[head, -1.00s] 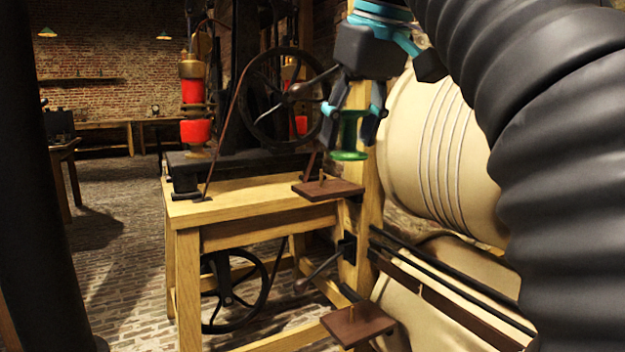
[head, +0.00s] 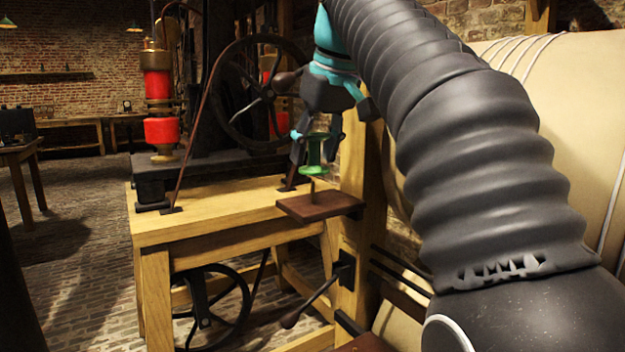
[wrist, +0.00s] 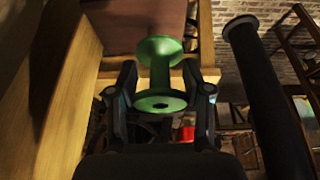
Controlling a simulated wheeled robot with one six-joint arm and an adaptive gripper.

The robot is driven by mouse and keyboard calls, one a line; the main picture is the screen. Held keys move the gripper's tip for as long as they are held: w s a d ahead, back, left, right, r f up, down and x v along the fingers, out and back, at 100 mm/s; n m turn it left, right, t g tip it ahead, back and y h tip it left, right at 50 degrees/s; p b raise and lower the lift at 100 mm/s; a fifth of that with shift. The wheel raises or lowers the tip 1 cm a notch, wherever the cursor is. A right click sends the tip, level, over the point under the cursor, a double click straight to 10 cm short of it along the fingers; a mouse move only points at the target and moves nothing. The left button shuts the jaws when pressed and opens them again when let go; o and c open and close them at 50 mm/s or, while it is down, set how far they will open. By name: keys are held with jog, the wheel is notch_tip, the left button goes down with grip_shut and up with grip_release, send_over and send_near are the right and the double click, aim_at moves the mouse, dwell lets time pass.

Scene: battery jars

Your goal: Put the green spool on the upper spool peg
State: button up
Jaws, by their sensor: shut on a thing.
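The green spool (head: 315,155) is upright between the fingers of my gripper (head: 317,147), which is shut on it. The spool also shows in the wrist view (wrist: 160,68), its near flange with a dark center hole facing the camera. The upper spool peg (head: 313,188) stands on a brown wooden shelf (head: 338,207) fixed to a wooden post. In the head view the spool's lower flange is just above the peg, apart from the shelf. I cannot tell whether the peg tip lines up with the hole. The shelf also shows in the wrist view (wrist: 140,22).
A wooden bench (head: 215,217) with a black machine and spoked wheel (head: 252,95) stands behind and left of the shelf. A lever (head: 310,300) sticks out below. A second brown shelf (head: 368,344) shows at the bottom edge. A large cream vessel (head: 570,120) is at the right.

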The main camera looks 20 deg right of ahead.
aim_at(324, 134)
jog(key=w+f, duration=0.2)
jog(key=w, duration=0.1)
jog(key=shift+d, duration=0.2)
notch_tip(324, 134, down, 4)
jog(key=shift+b, duration=0.85)
jog(key=o, duration=1.1)
jog(key=shift+r, duration=0.15)
jog(key=p+v, duration=0.1)
jog(key=v, duration=1)
jog(key=shift+s+r+p, duration=0.15)
jog(key=shift+r+p, duration=0.2)
